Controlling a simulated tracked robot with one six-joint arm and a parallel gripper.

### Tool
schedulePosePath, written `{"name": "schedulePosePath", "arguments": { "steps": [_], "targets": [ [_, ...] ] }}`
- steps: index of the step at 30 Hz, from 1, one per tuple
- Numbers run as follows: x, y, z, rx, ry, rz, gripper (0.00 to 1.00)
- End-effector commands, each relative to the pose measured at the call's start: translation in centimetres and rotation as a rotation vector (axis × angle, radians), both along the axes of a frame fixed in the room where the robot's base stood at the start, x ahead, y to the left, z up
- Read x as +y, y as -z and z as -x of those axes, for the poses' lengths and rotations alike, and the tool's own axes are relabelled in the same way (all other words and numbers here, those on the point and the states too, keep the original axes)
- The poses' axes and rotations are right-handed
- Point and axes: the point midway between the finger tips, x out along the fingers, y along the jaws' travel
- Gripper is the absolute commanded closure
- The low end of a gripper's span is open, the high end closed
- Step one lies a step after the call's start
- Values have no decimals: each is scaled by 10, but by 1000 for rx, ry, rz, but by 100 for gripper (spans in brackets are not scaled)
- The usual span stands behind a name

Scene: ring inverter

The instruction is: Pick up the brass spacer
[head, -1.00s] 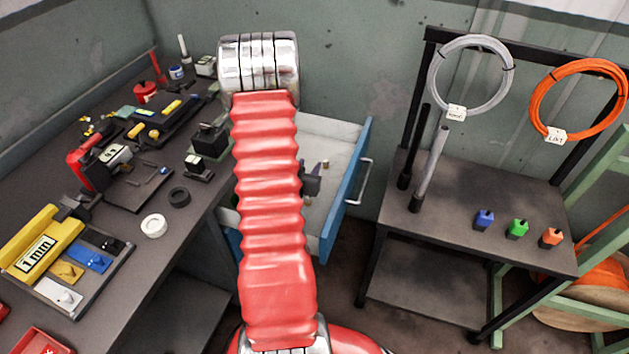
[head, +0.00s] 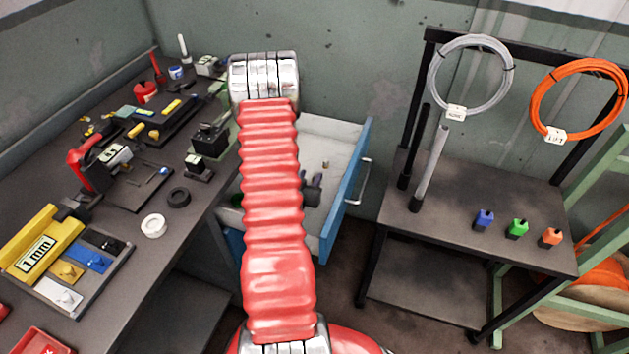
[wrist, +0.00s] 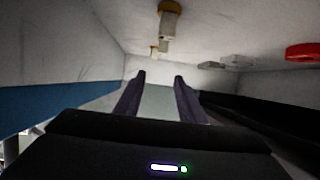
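The open drawer (head: 342,135) has pale inside walls and a blue front. A small brownish piece (head: 325,164), likely the brass spacer, stands on its floor. In the wrist view a brass-coloured piece (wrist: 170,7) with a pale stem shows at the top edge, partly cut off. I cannot tell surely that both are the same piece. My gripper (head: 316,180) is inside the drawer, partly hidden by my red arm.
The drawer's blue side (wrist: 45,106) is close on the left in the wrist view. A red round thing (wrist: 304,51) and pale flat pieces (wrist: 233,61) lie to the right. The workbench (head: 135,255) holds tools; a black rack (head: 440,210) stands right.

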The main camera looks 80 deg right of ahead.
Motion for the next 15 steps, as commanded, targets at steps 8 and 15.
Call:
{"name": "schedulePosePath", "arguments": {
  "steps": [8,15],
  "targets": [
    [0,28,0,1,-1,-1,64],
    [-13,40,0,-2,-1,1,64]
  ]
}}
